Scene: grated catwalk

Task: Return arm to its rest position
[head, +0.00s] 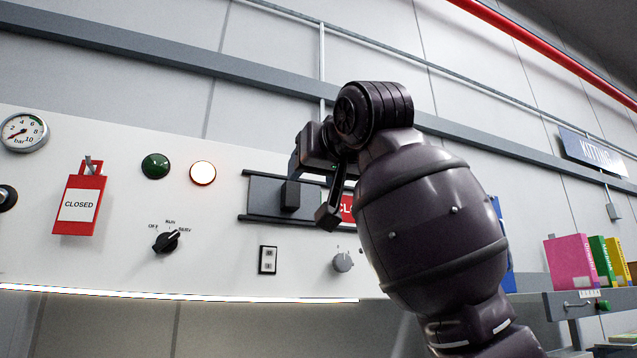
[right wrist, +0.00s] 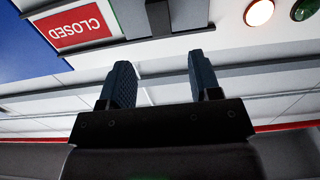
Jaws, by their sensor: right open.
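My right arm rises from the lower right of the head view, and its purple-grey links cover part of the panel. My right gripper (head: 311,204) is in front of the white panel (head: 120,262), by a dark sliding plate with a black knob (head: 290,196). In the right wrist view its two fingers (right wrist: 160,82) are spread apart with nothing between them. A red CLOSED sign (right wrist: 77,25) shows at the upper left there; in the head view the arm hides most of it. My left gripper is in neither view.
The panel carries a gauge (head: 24,131), a red CLOSED tag (head: 79,204), a green lamp (head: 155,166), a lit white lamp (head: 203,173), a rotary switch (head: 166,241) and a grey knob (head: 342,262). Coloured binders (head: 571,262) stand on a shelf at the right.

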